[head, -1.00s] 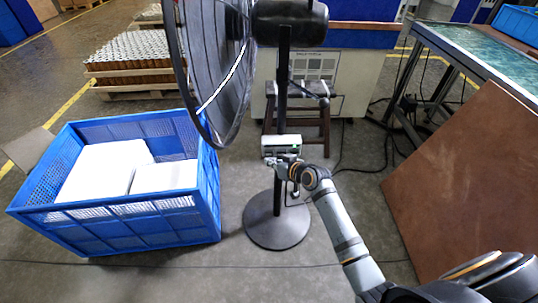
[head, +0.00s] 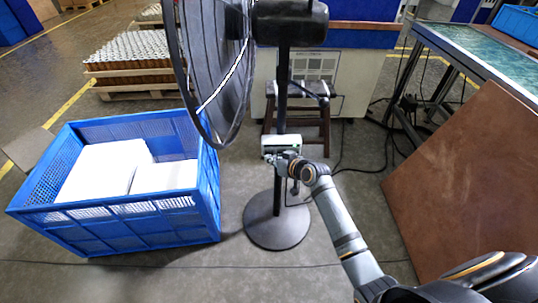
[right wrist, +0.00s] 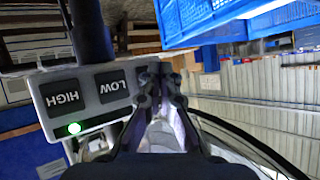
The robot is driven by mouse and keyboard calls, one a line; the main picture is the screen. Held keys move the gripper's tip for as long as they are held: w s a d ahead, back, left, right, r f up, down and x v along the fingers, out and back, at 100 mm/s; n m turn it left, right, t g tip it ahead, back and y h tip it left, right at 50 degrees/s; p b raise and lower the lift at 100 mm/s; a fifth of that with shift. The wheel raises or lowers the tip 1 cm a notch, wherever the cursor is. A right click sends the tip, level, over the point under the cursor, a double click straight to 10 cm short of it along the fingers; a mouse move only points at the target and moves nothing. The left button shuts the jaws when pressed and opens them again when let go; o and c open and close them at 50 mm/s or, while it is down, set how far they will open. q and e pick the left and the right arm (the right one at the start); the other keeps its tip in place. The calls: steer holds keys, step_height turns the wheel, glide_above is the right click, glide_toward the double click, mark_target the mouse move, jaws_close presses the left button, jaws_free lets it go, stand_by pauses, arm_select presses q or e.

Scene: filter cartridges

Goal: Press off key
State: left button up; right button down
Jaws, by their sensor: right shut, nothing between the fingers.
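The fan's control box (head: 283,143) is a pale unit on the dark fan pole (head: 280,105). In the right wrist view its face shows a dark HIGH key (right wrist: 63,98) and a LOW key (right wrist: 113,86), lettered upside down, and a lit green lamp (right wrist: 74,128). No key marked off is readable; my fingers hide the part of the face beyond LOW. My right gripper (head: 271,158) is shut and empty at the box's lower left in the head view. In the right wrist view its fingertips (right wrist: 160,78) are beside LOW; I cannot tell whether they touch the box. My left gripper is not in view.
The fan's large cage (head: 215,65) is left of the pole, above a round base (head: 277,226). A blue crate (head: 120,232) holding white blocks (head: 95,170) stands at left. A brown board (head: 465,185) leans at right. A stool (head: 310,125) stands behind.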

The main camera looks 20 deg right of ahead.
steer(key=shift+w, duration=0.2)
stand_by(0.4)
steer(key=shift+s, duration=0.1)
steer(key=shift+s+a+p, duration=0.15)
steer(key=shift+s+p, duration=0.4)
steer(key=shift+s, duration=0.15)
steer(key=s+p, duration=0.1)
steer(key=s, duration=0.1)
steer(key=s+a+p, duration=0.1)
steer(key=s, duration=0.1)
steer(key=shift+s+a+p, duration=0.2)
steer(key=shift+s+p, duration=0.15)
steer(key=shift+s, duration=0.05)
